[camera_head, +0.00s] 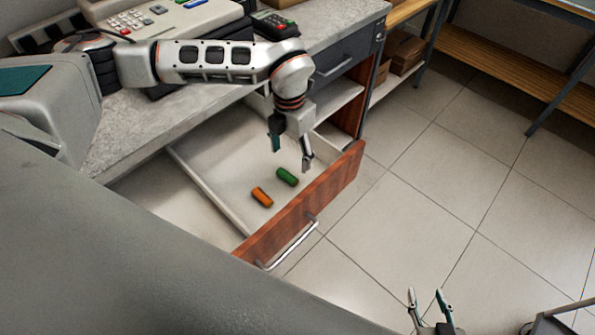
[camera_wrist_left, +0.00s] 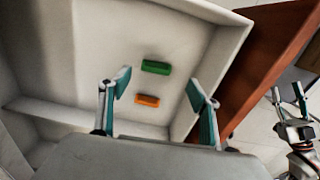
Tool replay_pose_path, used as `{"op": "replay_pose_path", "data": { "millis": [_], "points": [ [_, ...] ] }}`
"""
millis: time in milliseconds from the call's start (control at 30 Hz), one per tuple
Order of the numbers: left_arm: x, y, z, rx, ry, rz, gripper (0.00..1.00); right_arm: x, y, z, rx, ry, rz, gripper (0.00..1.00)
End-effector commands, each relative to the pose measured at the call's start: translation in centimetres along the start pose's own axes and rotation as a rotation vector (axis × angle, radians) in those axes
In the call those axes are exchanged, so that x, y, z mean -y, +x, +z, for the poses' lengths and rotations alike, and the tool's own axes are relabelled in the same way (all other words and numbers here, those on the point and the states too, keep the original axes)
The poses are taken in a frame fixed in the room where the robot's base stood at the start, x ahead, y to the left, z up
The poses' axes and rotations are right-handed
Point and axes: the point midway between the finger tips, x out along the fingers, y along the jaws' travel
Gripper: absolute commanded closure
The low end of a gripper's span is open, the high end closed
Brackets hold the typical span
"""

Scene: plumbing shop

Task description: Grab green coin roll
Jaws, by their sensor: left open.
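The green coin roll (camera_head: 287,177) lies in the open drawer (camera_head: 215,165), near its wooden front. It also shows in the left wrist view (camera_wrist_left: 156,67), ahead of the fingertips and between their lines. An orange coin roll (camera_head: 262,197) lies beside it, apart from it, and in the left wrist view (camera_wrist_left: 148,100) it sits between the fingers. My left gripper (camera_head: 291,155) is open and empty, pointing down above the drawer by the green roll. My right gripper (camera_head: 430,296) is open and empty, over the floor at the bottom of the head view.
The counter (camera_head: 140,125) above carries a cash register (camera_head: 150,18) and a card terminal (camera_head: 275,24).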

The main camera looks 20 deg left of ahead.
Motion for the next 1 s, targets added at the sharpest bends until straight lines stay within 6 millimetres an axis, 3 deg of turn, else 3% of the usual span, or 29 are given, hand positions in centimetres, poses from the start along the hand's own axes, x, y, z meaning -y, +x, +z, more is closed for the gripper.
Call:
{"op": "replay_pose_path", "data": {
  "millis": [600,867,900,1000],
  "points": [
    [-0.6,7.0,-0.6,-0.001,0.002,-0.003,0.38,-0.1,-0.4,-0.7,-0.001,0.000,0.000,0.60],
    [-0.7,7.3,-0.6,0.001,0.003,-0.003,0.38,-0.1,-0.4,-0.7,-0.002,0.001,0.000,0.60],
    [-0.7,7.3,-0.6,0.001,0.003,-0.003,0.40,-0.1,-0.4,-0.7,-0.002,0.001,0.000,0.60],
    [-0.7,7.3,-0.6,0.001,0.003,-0.003,0.66,-0.1,-0.4,-0.7,-0.002,0.001,0.000,0.60]
  ]
}}
